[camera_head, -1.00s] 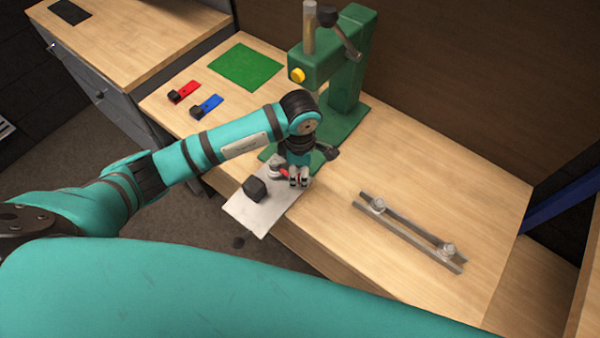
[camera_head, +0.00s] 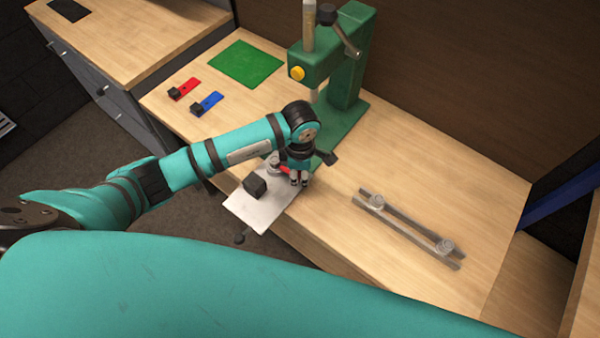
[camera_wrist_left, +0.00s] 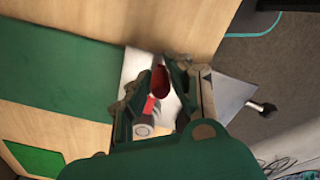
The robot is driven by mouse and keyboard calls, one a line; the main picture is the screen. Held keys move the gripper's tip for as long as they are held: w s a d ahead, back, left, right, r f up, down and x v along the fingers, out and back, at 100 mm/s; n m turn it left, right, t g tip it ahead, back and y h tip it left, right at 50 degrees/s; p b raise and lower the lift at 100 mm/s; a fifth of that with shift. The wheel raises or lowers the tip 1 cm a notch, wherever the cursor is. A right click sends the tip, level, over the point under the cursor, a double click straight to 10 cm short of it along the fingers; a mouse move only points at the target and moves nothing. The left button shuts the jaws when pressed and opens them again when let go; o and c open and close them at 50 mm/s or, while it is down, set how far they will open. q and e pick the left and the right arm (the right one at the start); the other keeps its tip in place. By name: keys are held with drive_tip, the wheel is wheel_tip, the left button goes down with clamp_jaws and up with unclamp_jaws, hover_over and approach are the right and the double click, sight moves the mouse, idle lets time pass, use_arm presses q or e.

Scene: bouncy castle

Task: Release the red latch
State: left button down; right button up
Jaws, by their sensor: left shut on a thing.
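The red latch (camera_head: 284,168) is mostly hidden behind my left gripper in the head view, at the grey metal plate (camera_head: 260,212) by the foot of the green press (camera_head: 342,75). In the left wrist view, its rounded red end (camera_wrist_left: 160,82) shows between the fingers, with a grey round pivot (camera_wrist_left: 144,130) beside it. My left gripper (camera_head: 299,182) points down over the plate's right edge and is shut on the red latch; it also shows in the left wrist view (camera_wrist_left: 160,92). My right gripper is out of view.
A black block (camera_head: 255,185) sits on the plate, left of the gripper. A metal rail piece (camera_head: 408,230) lies to the right. A green mat (camera_head: 246,63) and small red (camera_head: 186,88) and blue (camera_head: 207,104) pieces lie at the back left.

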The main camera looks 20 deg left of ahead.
use_arm(q)
drive_tip(key=shift+f, duration=0.1)
drive_tip(key=shift+s+a+f+m+b, duration=0.15)
drive_tip(key=shift+m+b, duration=0.45)
drive_tip(key=shift+b, duration=0.3)
drive_tip(key=m+b, duration=0.3)
drive_tip(key=b, duration=0.2)
drive_tip(key=s+a+m+b, duration=0.1)
drive_tip(key=m+b, duration=0.3)
drive_tip(key=b, duration=0.2)
drive_tip(key=a+m+b, duration=0.1)
drive_tip(key=m+b, duration=0.3)
drive_tip(key=b, duration=0.1)
drive_tip(key=shift+s+a+f, duration=0.1)
drive_tip(key=shift+s, duration=0.2)
drive_tip(key=shift+a+r+m+b, duration=0.15)
drive_tip(key=shift+r+m+b, duration=0.05)
drive_tip(key=shift+m+b, duration=0.9)
drive_tip(key=c, duration=1.2)
unclamp_jaws()
drive_tip(key=shift+r, duration=0.1)
drive_tip(key=shift+r, duration=0.1)
wheel_tip(320, 180, up, 12)
